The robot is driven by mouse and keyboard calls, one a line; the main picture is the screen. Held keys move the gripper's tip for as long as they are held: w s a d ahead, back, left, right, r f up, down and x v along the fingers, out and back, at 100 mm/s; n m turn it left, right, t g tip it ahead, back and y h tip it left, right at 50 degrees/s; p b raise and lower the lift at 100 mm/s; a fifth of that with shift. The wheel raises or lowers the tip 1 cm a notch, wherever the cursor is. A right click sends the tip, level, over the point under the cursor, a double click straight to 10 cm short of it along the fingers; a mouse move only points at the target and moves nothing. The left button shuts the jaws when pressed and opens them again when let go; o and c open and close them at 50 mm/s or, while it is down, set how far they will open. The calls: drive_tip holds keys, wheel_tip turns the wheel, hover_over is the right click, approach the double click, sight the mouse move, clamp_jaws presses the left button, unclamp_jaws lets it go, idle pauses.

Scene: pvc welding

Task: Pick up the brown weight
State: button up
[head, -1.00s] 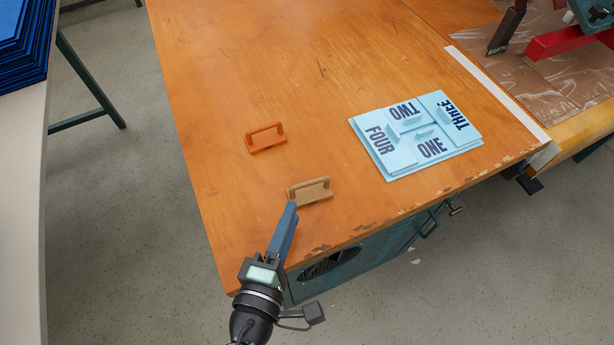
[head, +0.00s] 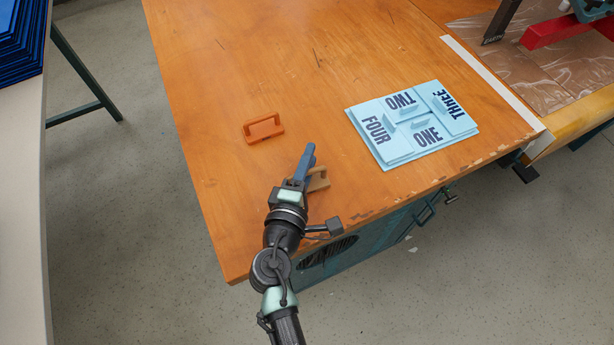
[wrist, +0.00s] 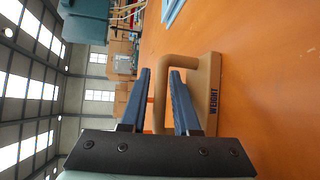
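The brown weight (head: 320,180) stands on the wooden table near its front edge, partly hidden behind my gripper in the head view. In the wrist view the brown weight (wrist: 211,75) shows its base, marked WEIGHT, and its raised handle. My gripper (head: 309,151) reaches over the weight from the front. In the wrist view my gripper (wrist: 160,75) has its two blue fingers apart. The handle's bar shows in the gap between them, and the right finger overlaps the handle opening. I see no finger pressed on the bar.
Light blue numbered panels (head: 411,125) lie to the right. A red metal part (head: 550,30) is at the back right. The table's left side is clear.

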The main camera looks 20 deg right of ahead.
drive_tip(key=shift+c, duration=0.3)
clamp_jaws()
idle(1.1)
